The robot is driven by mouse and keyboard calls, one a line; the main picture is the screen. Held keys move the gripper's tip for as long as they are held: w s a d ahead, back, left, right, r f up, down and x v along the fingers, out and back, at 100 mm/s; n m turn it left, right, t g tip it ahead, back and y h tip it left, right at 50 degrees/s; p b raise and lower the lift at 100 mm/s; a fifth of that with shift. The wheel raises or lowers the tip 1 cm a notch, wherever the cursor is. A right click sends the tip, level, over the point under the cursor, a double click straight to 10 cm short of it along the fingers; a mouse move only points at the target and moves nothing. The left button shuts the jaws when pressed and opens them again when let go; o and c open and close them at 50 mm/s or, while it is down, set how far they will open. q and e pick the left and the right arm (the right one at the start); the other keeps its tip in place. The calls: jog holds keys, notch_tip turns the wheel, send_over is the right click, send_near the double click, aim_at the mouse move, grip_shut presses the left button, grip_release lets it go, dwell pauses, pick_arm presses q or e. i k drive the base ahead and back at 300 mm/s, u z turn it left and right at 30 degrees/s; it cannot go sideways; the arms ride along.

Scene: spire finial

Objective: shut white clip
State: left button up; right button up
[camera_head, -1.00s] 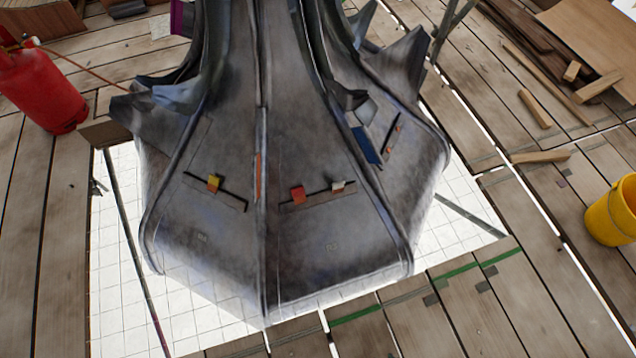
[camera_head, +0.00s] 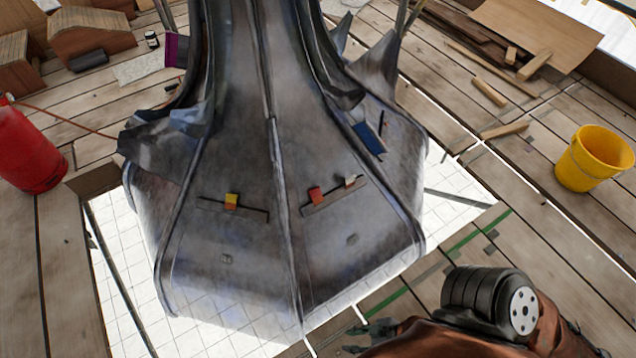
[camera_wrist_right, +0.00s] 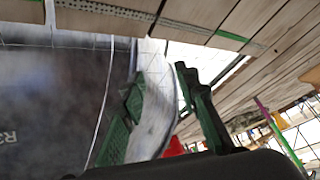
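The white clip (camera_head: 351,180) is a small pale piece at the right end of a dark slot strip on the spire's right front face. Whether it is open or shut is too small to tell. A red clip (camera_head: 315,195) sits left of it on the same strip. The grey metal spire (camera_head: 250,120) fills the middle of the head view. My right gripper (camera_head: 374,332) is low in the head view, below and apart from the clips. Its green fingers are spread apart in the right wrist view (camera_wrist_right: 158,100), with no clip seen between them. My left gripper is not in view.
A yellow clip (camera_head: 231,200) sits on the spire's left front face and a blue piece (camera_head: 369,138) on its right side. A yellow bucket (camera_head: 594,158) stands right, a red gas cylinder (camera_head: 24,150) left. Plank decking surrounds the opening under the spire.

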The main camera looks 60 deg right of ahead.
aim_at(350, 182)
jog(key=i, duration=0.65)
jog(key=u, duration=0.5)
jog(key=i, duration=2.25)
jog(key=z, duration=4.2)
